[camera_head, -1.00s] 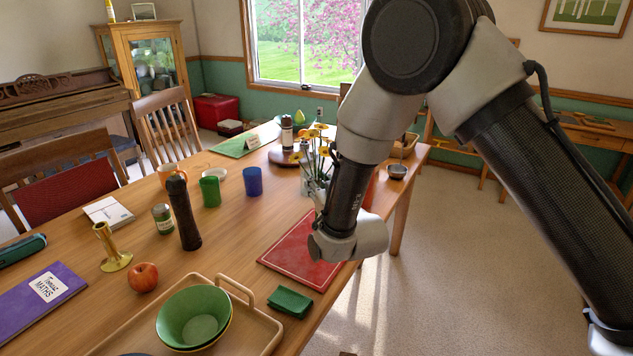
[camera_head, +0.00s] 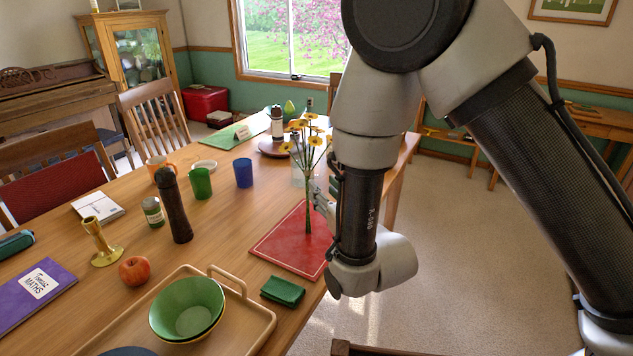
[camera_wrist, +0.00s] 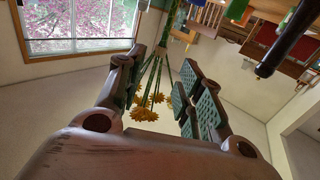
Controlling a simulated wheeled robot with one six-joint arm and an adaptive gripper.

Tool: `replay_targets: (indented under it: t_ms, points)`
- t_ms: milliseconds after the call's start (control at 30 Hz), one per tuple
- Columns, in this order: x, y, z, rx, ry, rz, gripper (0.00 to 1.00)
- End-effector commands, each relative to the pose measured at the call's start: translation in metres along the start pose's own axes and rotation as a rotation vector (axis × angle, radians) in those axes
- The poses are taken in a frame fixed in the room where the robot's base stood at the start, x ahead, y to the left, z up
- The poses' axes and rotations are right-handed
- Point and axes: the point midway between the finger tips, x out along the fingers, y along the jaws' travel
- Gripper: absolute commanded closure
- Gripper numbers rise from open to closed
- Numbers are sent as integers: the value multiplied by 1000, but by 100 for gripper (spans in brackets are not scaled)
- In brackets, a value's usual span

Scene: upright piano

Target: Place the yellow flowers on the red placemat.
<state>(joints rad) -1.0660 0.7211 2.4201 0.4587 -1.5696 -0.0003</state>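The yellow flowers (camera_head: 308,140) stand upright in the head view, their bundled green stems reaching down over the red placemat (camera_head: 277,242). The stem ends appear to meet the mat near its middle. My gripper (camera_head: 319,192) is just right of the stems, partly hidden by my wrist. In the wrist view the two fingers of my gripper (camera_wrist: 173,57) are spread apart. The flower heads (camera_wrist: 142,108) and stems show in and beyond the gap, and the fingers do not appear clamped on them.
A folded green cloth (camera_head: 283,291) and a wooden tray (camera_head: 252,328) with a green bowl (camera_head: 188,308) lie in front of the mat. A dark pepper mill (camera_head: 174,205) and a blue cup (camera_head: 243,172) stand left. The table edge is close to the mat's right.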

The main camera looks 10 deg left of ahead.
Motion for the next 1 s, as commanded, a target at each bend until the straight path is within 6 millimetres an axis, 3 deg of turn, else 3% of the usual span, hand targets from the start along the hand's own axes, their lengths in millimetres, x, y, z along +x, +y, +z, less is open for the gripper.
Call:
replay_targets:
  t_ms: [200, 367, 467, 567, 633, 767, 867, 1000]
  points:
    - [-11, 0, 0, 0, 1, -1, 63]
    - [-11, 0, -1, 1, 0, 0, 63]
    - [-7, 11, -6, 15, -21, 16, 63]
    - [1, 39, -18, 53, -91, 53, 63]
    - [4, 69, -31, 92, -168, 87, 63]
    - [-12, 133, -60, 162, -337, 145, 63]
    - [-44, 177, -83, 203, -463, 184, 63]
    - [-118, 228, -112, 242, -639, 244, 63]
